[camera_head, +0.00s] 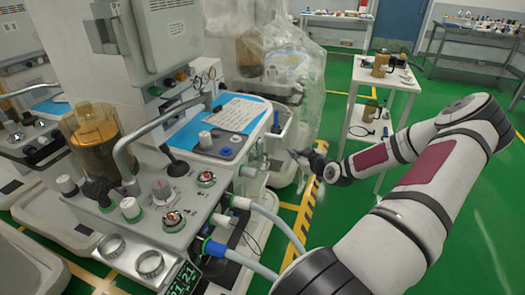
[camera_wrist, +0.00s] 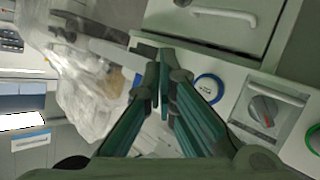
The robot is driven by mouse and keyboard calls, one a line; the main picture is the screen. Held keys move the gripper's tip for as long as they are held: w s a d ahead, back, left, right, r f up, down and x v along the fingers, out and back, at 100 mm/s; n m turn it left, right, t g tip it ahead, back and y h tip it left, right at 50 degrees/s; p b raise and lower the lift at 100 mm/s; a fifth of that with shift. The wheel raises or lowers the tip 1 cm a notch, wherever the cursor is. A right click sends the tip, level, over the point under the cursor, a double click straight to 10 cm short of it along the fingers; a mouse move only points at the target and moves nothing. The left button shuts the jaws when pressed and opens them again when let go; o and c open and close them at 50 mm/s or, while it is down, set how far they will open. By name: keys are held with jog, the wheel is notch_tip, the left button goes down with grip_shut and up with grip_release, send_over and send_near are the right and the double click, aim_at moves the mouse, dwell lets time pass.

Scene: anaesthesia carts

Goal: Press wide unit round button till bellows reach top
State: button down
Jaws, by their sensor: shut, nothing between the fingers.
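The nearest unit is wide, with a grey-white top (camera_head: 150,215) and an amber, see-through bellows canister (camera_head: 90,135) on its left. How high the bellows stand inside cannot be made out. My gripper (camera_head: 302,158) is right of this unit, beside its side face, small and partly hard to see. In the wrist view my gripper (camera_wrist: 162,75) has its dark green fingers together and empty. A round white button with a blue ring (camera_wrist: 209,89) sits on a pale panel just right of the fingertips, apparently apart from them. Whether it is the task's button cannot be told.
A grey-red knob (camera_wrist: 263,109) and a green ring (camera_wrist: 314,139) lie farther right. A drawer with a handle (camera_wrist: 222,13) is above. Hoses (camera_head: 262,215) leave the unit's near side. A plastic-draped unit (camera_head: 290,70) stands behind, a white trolley (camera_head: 388,80) at back right.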

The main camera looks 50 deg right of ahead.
jog(key=shift+s+a+n, duration=0.1)
jog(key=shift+s+n, duration=0.05)
jog(key=shift+n, duration=0.75)
jog(key=w+a+b, duration=0.3)
jog(key=w, duration=0.5)
jog(key=shift+a, duration=0.2)
jog(key=shift+w+a, duration=0.1)
jog(key=shift+w, duration=0.15)
dwell(0.9)
jog(key=shift+w, duration=0.25)
jog(key=shift+w+a+r+b, duration=0.1)
jog(key=shift+w+a+b, duration=0.2)
jog(key=shift+w, duration=0.2)
dwell(1.2)
jog(key=shift+s, duration=0.15)
jog(key=shift+s+d, duration=0.4)
jog(key=shift+s, duration=0.35)
jog(key=shift+p, duration=0.3)
